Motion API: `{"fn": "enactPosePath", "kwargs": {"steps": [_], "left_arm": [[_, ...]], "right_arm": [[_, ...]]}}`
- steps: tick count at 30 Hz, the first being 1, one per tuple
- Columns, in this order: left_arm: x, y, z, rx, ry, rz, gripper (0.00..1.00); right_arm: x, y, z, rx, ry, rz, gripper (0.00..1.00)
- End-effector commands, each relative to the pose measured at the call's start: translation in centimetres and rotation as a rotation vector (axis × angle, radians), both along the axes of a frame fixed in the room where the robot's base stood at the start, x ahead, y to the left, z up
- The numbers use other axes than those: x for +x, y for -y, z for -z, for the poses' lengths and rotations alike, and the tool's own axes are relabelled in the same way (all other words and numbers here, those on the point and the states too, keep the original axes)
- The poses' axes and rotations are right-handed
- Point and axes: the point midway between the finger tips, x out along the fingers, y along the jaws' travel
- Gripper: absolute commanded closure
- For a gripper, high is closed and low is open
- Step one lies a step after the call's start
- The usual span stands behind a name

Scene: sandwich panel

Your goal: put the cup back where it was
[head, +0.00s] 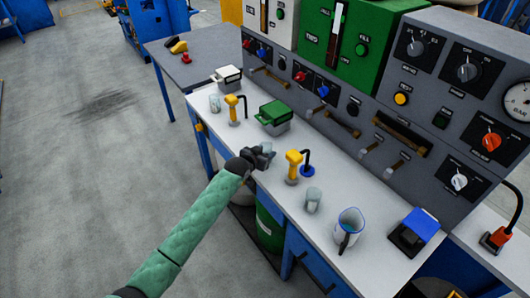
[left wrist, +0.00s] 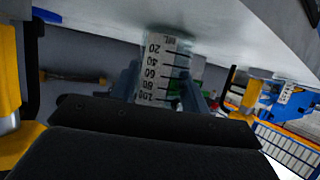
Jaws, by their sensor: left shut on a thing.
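My left gripper (head: 259,157) is over the white bench top, between the green-lidded box and the near yellow-handled tool. It is shut on a clear cup (head: 267,148), mostly hidden behind the fingers in the head view. In the left wrist view the cup (left wrist: 163,70) shows a printed scale from 20 to 100 and stands between the two fingers of the gripper (left wrist: 165,88). I cannot tell whether it touches the bench. Two similar clear cups stand on the bench, one at the far end (head: 215,103) and one nearer (head: 313,200). My right gripper is not in view.
Yellow-handled tools stand on both sides, far (head: 233,108) and near (head: 293,165). A green-lidded box (head: 273,115), a jug (head: 349,228) and a blue-topped box (head: 414,232) stand on the bench (head: 275,185). A grey control panel (head: 375,115) rises along its back.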

Motion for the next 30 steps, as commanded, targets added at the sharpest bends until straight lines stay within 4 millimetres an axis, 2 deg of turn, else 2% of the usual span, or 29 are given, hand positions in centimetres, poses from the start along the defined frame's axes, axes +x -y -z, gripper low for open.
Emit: {"fn": "enactPosePath", "kwargs": {"steps": [5,6,8,9,19,23,25,30], "left_arm": [[0.0,0.0,0.3,0.0,0.0,0.0,0.79],[0.0,0.0,0.2,0.0,0.0,0.0,0.46],[0.0,0.0,0.2,0.0,0.0,0.0,0.35],[0.0,0.0,0.2,0.0,0.0,0.0,0.32],[0.0,0.0,-0.2,-0.001,0.001,0.0,0.32],[-1.1,-0.6,-0.3,0.0,0.0,0.0,0.32],[-1.9,-1.2,-0.7,0.0,0.001,0.0,0.32],[-4.6,-2.9,-2.0,0.001,0.0,0.0,0.32]], "right_arm": [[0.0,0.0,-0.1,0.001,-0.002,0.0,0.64],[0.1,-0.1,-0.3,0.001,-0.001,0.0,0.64],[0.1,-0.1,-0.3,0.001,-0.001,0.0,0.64],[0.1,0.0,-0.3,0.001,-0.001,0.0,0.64],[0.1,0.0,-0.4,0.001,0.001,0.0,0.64],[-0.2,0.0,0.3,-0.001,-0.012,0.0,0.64],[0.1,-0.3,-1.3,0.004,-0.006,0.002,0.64],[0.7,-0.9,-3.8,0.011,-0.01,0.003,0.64]]}}
